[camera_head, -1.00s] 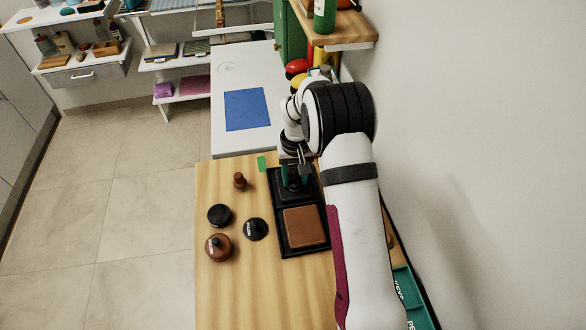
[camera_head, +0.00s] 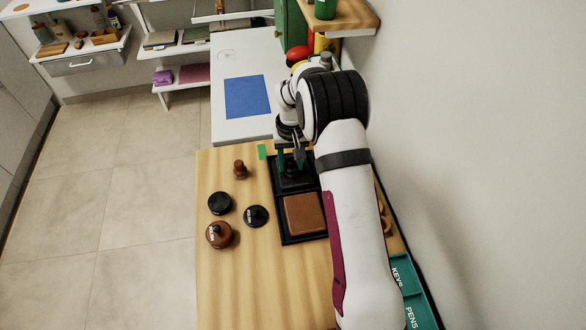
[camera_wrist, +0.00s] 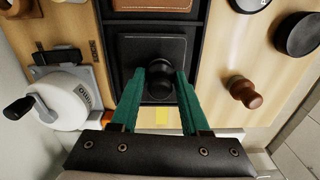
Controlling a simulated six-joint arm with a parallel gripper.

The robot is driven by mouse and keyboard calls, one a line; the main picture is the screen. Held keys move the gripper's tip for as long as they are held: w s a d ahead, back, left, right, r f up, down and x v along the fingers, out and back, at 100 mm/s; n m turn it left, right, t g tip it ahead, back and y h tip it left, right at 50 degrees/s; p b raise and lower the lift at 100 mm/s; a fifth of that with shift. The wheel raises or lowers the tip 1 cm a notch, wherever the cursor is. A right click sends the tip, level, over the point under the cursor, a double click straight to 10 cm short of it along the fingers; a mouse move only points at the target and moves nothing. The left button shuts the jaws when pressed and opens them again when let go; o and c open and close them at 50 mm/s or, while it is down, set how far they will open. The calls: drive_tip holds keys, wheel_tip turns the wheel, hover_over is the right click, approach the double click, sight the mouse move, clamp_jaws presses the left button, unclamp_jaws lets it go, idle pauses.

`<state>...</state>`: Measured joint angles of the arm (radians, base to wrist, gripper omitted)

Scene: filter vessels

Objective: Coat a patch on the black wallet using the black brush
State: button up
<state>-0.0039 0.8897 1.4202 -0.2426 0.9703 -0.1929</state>
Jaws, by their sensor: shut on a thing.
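The black wallet (camera_head: 283,187) lies in the far half of a black tray (camera_head: 284,236) on the wooden table. It fills the upper middle of the wrist view (camera_wrist: 130,52). The black brush (camera_wrist: 158,86) has a round knob handle and stands on or just over the wallet; whether its underside touches is hidden. My gripper (camera_wrist: 170,72) has green fingers and is shut on the brush handle. In the head view my gripper (camera_head: 293,156) is over the wallet, partly covered by my arm. A brown wallet (camera_head: 304,213) lies in the near half of the tray.
Left of the tray are a brown knobbed piece (camera_head: 240,169), a black round piece (camera_head: 220,203), a labelled black disc (camera_head: 256,216) and a labelled brown round piece (camera_head: 220,235). A white table with a blue sheet (camera_head: 247,97) stands beyond. A wall is at right.

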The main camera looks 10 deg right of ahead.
drive_tip(key=shift+w+r, duration=0.15)
drive_tip(key=shift+w, duration=1.4)
drive_tip(key=shift+w+r, duration=0.1)
drive_tip(key=shift+w, duration=1.4)
wheel_tip(320, 180, up, 8)
drive_tip(key=shift+f, duration=0.25)
drive_tip(key=s+a+n, duration=0.3)
drive_tip(key=s+a, duration=0.2)
drive_tip(key=a, duration=0.5)
drive_tip(key=a+f, duration=0.2)
drive_tip(key=a, duration=0.1)
drive_tip(key=w+a+f, duration=0.1)
drive_tip(key=a, duration=0.2)
drive_tip(key=a+f, duration=0.2)
drive_tip(key=a, duration=0.2)
drive_tip(key=shift+w+f, duration=0.3)
drive_tip(key=shift+w, duration=0.05)
drive_tip(key=shift+a+f, duration=0.25)
drive_tip(key=shift+f, duration=1.9)
drive_tip(key=shift+f, duration=0.1)
